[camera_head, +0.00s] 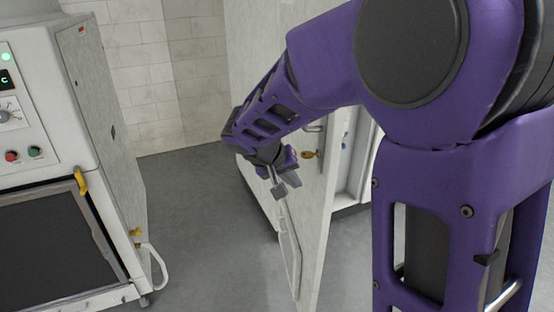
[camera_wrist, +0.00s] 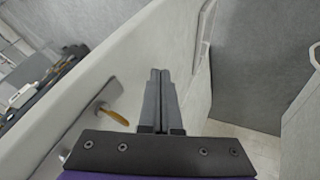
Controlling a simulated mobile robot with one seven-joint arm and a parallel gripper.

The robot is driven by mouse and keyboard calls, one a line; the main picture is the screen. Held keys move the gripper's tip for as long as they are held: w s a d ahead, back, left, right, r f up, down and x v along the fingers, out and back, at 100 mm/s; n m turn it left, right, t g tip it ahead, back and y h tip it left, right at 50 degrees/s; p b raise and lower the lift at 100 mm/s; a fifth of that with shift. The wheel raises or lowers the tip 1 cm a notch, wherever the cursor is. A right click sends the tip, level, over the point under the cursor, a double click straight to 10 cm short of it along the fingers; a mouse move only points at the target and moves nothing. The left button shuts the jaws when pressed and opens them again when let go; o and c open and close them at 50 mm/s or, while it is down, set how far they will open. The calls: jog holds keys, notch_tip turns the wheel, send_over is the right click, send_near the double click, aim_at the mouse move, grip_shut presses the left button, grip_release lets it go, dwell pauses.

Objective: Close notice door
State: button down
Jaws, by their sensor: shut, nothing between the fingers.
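A white door (camera_head: 313,215) stands open in the middle of the head view, its near edge toward me. A thin pale frame (camera_head: 290,252) is on its left face. A brass-coloured handle (camera_head: 309,154) shows by the door, behind my wrist. My gripper (camera_head: 281,190) is on the left side of the door, close to its face. In the wrist view my gripper (camera_wrist: 160,82) has its fingers together and empty. The pale door panel (camera_wrist: 105,75) runs close along their left, with the brass handle (camera_wrist: 114,117) beside them. I cannot tell whether the fingers touch the door.
A white machine (camera_head: 62,130) with buttons and a dark front window stands at the left. A white loop handle (camera_head: 153,268) sticks out at its lower right. Grey floor (camera_head: 200,200) lies clear between it and the door. A tiled wall (camera_head: 160,75) is behind.

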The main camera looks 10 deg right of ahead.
aim_at(319, 187)
jog(key=shift+w+d+f, duration=0.15)
jog(key=shift+d, duration=0.6)
jog(key=shift+w+d+f, duration=0.1)
jog(key=shift+d+f, duration=0.1)
jog(key=shift+d, duration=0.55)
jog(key=shift+w+d+f, duration=0.15)
jog(key=shift+d, duration=0.6)
jog(key=shift+d, duration=0.15)
